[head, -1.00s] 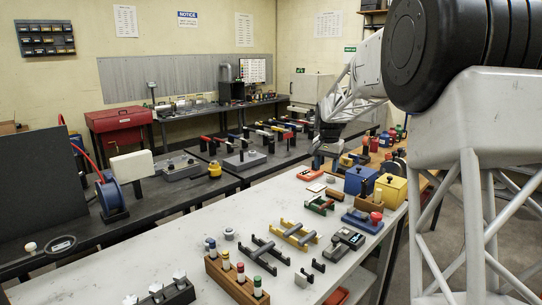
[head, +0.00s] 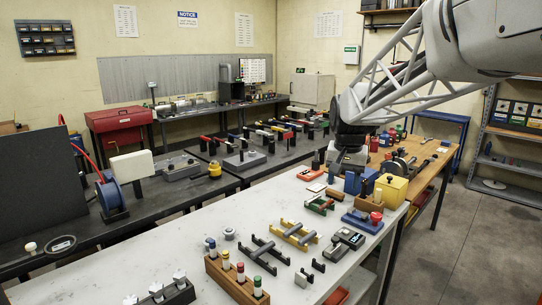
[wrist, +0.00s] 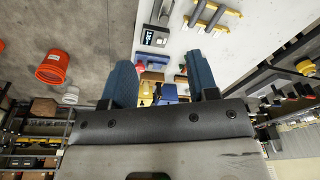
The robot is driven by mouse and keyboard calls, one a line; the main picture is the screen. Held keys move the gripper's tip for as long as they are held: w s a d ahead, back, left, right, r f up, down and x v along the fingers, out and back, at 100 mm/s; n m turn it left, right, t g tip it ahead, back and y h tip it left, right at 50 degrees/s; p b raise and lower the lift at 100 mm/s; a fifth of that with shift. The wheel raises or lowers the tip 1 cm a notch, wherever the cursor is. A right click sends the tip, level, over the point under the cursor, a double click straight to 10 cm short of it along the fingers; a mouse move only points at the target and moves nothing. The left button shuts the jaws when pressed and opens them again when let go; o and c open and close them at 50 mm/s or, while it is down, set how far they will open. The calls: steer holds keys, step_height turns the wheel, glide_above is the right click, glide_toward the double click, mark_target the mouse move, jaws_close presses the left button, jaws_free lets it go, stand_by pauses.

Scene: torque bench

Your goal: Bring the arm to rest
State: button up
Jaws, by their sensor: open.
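My gripper (head: 339,172) hangs at the end of my truss arm, over the far end of the light-grey bench (head: 140,262) in the head view. In the wrist view its two blue fingers stand apart with nothing held between them, and my gripper (wrist: 163,82) is open. Past the fingertips lie a blue box (wrist: 169,91) and small yellow and wooden pieces. In the head view the blue box (head: 352,184) and a yellow box (head: 391,190) stand just below and right of the gripper. I cannot tell the exact gap above them.
A wooden bench (head: 427,165) with small parts adjoins on the right. Yellow rails (head: 295,234), dark rails (head: 264,250) and a wooden rack of coloured-top pegs (head: 232,280) occupy the grey bench. Shelving (head: 505,140) stands far right. The floor at right (head: 470,240) is clear.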

steer(key=s+f+n, duration=0.1)
steer(key=s+f, duration=0.3)
steer(key=s, duration=1.3)
steer(key=s+f+n+t, duration=0.1)
steer(key=s+f, duration=0.4)
steer(key=s, duration=1.2)
steer(key=shift+s+a+n, duration=0.25)
steer(key=shift+s+n, duration=0.1)
steer(key=shift+n, duration=0.45)
